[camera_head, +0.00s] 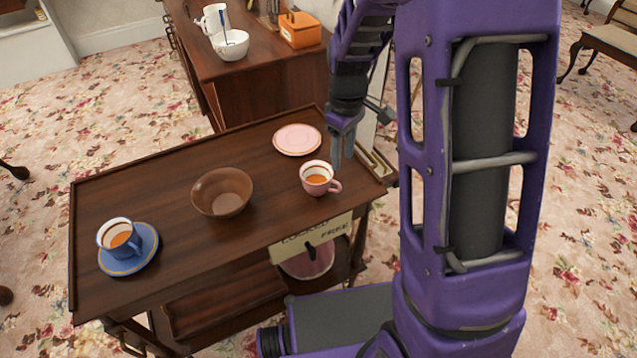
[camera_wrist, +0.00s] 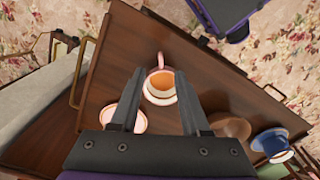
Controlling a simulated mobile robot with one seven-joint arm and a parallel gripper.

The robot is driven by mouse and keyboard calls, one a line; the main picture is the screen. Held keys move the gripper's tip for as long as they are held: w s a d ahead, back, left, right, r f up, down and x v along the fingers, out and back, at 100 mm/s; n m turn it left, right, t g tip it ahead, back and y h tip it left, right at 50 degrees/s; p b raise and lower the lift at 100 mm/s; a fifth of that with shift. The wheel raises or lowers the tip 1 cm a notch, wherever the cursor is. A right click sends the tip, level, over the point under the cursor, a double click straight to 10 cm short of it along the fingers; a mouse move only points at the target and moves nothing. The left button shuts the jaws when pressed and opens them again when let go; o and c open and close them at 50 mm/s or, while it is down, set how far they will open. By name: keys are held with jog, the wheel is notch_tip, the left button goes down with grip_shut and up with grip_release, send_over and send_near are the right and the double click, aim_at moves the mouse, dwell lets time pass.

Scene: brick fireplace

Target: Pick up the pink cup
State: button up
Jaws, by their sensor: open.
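The pink cup (camera_head: 315,180) stands upright on the right part of the wooden cart top, with orange-brown liquid inside and its handle to the right. In the wrist view the pink cup (camera_wrist: 159,86) lies just beyond and between the fingertips, its handle pointing up in the picture. My gripper (camera_head: 343,150) is above the cart, just right of and above the cup in the head view. In the wrist view my gripper (camera_wrist: 160,75) has its two fingers spread apart, with nothing held between them.
On the cart (camera_head: 160,185) are a pink saucer (camera_head: 298,139), a brown bowl (camera_head: 222,192) and a blue cup (camera_head: 119,238) on a blue saucer (camera_head: 143,262). A wooden cabinet (camera_head: 262,90) behind holds a white bowl (camera_head: 230,45), a white pitcher and an orange box (camera_head: 300,30).

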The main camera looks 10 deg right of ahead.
aim_at(340, 184)
notch_tip(340, 184, down, 11)
jog(key=shift+r+b, duration=0.2)
jog(key=shift+b, duration=0.65)
jog(key=shift+r, duration=0.1)
grip_shut()
dwell(0.8)
